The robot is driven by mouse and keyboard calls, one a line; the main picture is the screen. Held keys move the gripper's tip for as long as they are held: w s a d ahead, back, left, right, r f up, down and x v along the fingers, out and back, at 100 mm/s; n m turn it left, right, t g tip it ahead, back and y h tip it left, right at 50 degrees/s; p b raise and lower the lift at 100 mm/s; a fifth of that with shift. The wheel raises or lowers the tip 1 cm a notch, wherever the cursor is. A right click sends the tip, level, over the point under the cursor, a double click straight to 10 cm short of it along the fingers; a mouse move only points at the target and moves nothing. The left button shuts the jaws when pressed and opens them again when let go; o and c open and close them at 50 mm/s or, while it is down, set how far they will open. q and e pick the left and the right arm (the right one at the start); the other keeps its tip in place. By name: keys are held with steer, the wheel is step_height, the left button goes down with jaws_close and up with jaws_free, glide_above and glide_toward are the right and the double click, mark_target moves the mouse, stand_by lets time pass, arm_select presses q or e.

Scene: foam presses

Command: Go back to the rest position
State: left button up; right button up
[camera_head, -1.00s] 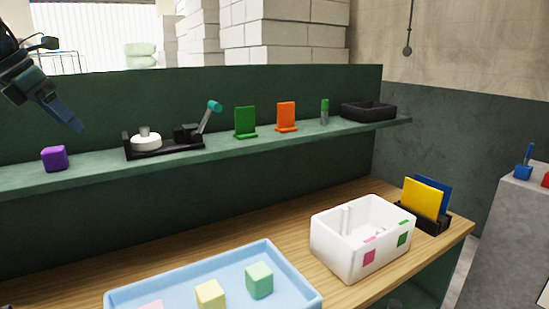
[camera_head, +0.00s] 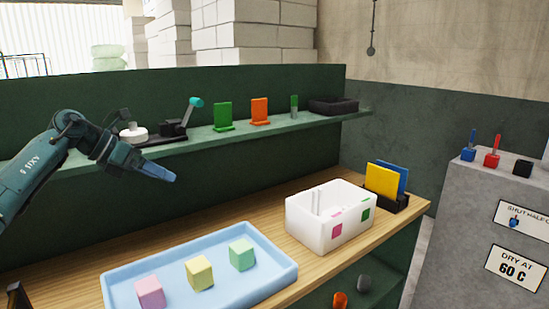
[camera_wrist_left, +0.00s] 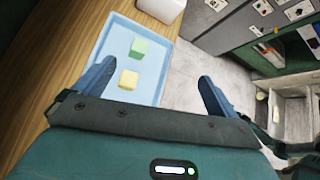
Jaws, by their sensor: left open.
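My left gripper (camera_head: 160,172) is in front of the green shelf at the left of the head view, above the wooden bench, with its fingers pointing right. In the left wrist view its two blue fingers (camera_wrist_left: 152,85) stand wide apart with nothing between them. It is empty and touches nothing that I can see. My right gripper does not show clearly; only a small dark piece is at the lower left edge of the head view.
A blue tray (camera_head: 118,284) with pink, yellow and green foam blocks lies on the bench (camera_head: 60,270). A white divided bin (camera_head: 308,232) stands to its right, beside a rack with yellow and blue plates (camera_head: 382,180). The shelf (camera_head: 235,135) holds a lever press and cards. A grey cabinet (camera_head: 460,215) stands right.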

arm_select(q)
steer(key=s+d+f+n+t+h, duration=0.35)
steer(key=d+f+n, duration=0.25)
steer(key=d+f, duration=0.35)
steer(key=s+d+f+n+t+h, duration=0.2)
steer(key=s+d+f+n+h, duration=0.2)
steer(key=d+f+n, duration=0.45)
steer(key=s+a+f+n+g+y, duration=0.1)
steer(key=s+a+f+n+y, duration=0.1)
steer(key=s+f+n+y, duration=1.1)
steer(key=s+f+n, duration=1.2)
steer(key=s+n, duration=0.1)
steer(key=s, duration=0.2)
steer(key=shift+a+f, duration=0.2)
steer(key=shift+a, duration=0.15)
steer(key=shift+g, duration=0.25)
